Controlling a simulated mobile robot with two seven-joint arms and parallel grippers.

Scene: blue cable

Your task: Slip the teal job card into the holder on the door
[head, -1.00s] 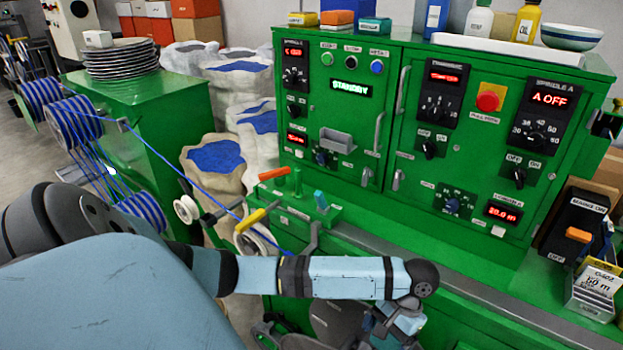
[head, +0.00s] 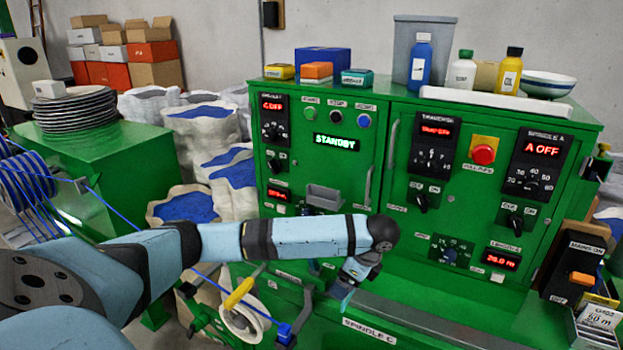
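The holder (head: 323,197) is a small grey open-topped tray on the left green door (head: 340,150), under the STANDBY display. My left arm reaches across the picture in front of the cabinet, with its wrist just below and right of the holder. My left gripper (head: 344,292) points down below the wrist, small and partly hidden, so its fingers cannot be made out. A teal patch shows at the gripper; I cannot tell whether it is the job card or part of the gripper. No teal card shows clearly elsewhere. My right gripper is not in view.
A card box (head: 592,330) with white and yellow cards stands at the lower right beside the mains switch (head: 578,270). Bottles and small boxes stand on the cabinet top.

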